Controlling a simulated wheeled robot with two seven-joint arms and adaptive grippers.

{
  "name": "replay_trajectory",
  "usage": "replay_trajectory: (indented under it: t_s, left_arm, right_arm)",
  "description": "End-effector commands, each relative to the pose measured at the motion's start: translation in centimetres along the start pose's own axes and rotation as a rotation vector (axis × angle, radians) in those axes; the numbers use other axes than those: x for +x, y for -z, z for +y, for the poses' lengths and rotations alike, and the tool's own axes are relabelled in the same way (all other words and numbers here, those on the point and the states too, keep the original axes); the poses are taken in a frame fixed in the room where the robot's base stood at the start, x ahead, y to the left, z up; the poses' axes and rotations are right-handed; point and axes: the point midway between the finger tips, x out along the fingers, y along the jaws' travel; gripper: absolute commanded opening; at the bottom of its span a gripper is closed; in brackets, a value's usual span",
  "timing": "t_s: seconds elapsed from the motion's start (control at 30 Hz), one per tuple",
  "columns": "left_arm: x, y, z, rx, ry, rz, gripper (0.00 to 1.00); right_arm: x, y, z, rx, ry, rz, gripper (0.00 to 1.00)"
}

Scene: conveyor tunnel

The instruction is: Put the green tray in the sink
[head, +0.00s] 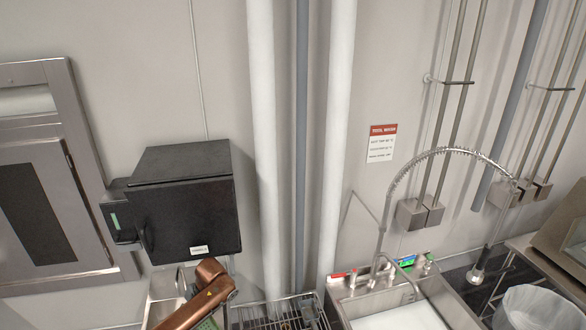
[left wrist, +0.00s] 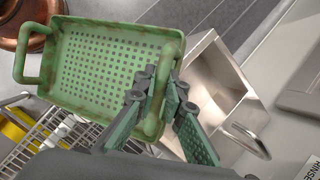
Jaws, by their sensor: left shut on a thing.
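The green tray (left wrist: 115,60), a perforated basket with a loop handle at each end, fills the upper left of the left wrist view. My left gripper (left wrist: 161,84) is shut on its near handle. The tray hangs tilted and looks empty. In the head view only a green sliver of the tray (head: 208,324) shows at the bottom edge, below my copper-coloured arm; the left gripper is hidden there. A steel sink (head: 400,317) with a spring-hose tap stands at the lower right. A smaller steel basin (head: 163,287) is at the lower left, also in the left wrist view (left wrist: 207,88).
A wire rack (head: 262,316) lies between the small basin and the sink; it also shows in the left wrist view (left wrist: 47,140), near something yellow (left wrist: 17,128). A black dispenser (head: 186,220) hangs above the small basin. A lined bin (head: 530,308) stands right of the sink.

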Motion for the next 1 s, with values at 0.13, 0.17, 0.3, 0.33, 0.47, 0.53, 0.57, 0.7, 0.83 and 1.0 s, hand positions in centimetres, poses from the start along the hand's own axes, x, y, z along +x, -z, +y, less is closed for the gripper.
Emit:
replay_trajectory:
  t_s: [0.13, 0.17, 0.3, 0.33, 0.47, 0.53, 0.57, 0.7, 0.83, 1.0]
  left_arm:
    - [-4.4, 4.2, 5.5, -0.05, -0.015, -0.005, 0.0]
    - [-5.2, 4.8, 6.8, -0.062, -0.02, -0.007, 0.0]
    - [-8.9, 6.6, 13.6, -0.121, -0.046, -0.019, 0.0]
    - [-9.7, 6.7, 15.1, -0.133, -0.051, -0.021, 0.0]
    - [-12.6, 5.9, 21.8, -0.188, -0.076, -0.033, 0.0]
    - [-13.8, 4.8, 25.0, -0.216, -0.088, -0.04, 0.0]
    - [-14.2, 4.2, 26.1, -0.226, -0.093, -0.043, 0.0]
    - [-15.6, 1.6, 30.3, -0.268, -0.11, -0.051, 0.0]
    - [-16.3, -0.5, 32.7, -0.295, -0.12, -0.057, 0.0]
    - [-16.9, -2.6, 34.7, -0.319, -0.129, -0.061, 0.0]
  right_arm:
    - [0.0, 0.0, 0.1, -0.001, -0.001, 0.0, 0.32]
    - [0.0, 0.0, 0.1, -0.001, -0.001, 0.0, 0.32]
    - [0.0, 0.1, 0.1, -0.001, -0.001, 0.001, 0.32]
    - [0.0, 0.1, 0.1, -0.001, -0.001, 0.001, 0.32]
    - [0.0, 0.1, 0.1, -0.001, -0.001, 0.001, 0.32]
    - [0.0, 0.1, 0.1, -0.001, -0.001, 0.001, 0.32]
    - [0.0, 0.1, 0.1, -0.001, -0.001, 0.001, 0.32]
    - [0.0, 0.1, 0.1, -0.001, -0.001, 0.001, 0.32]
    - [0.0, 0.1, 0.1, -0.001, -0.001, 0.001, 0.32]
    - [0.0, 0.1, 0.1, -0.001, -0.001, 0.001, 0.32]
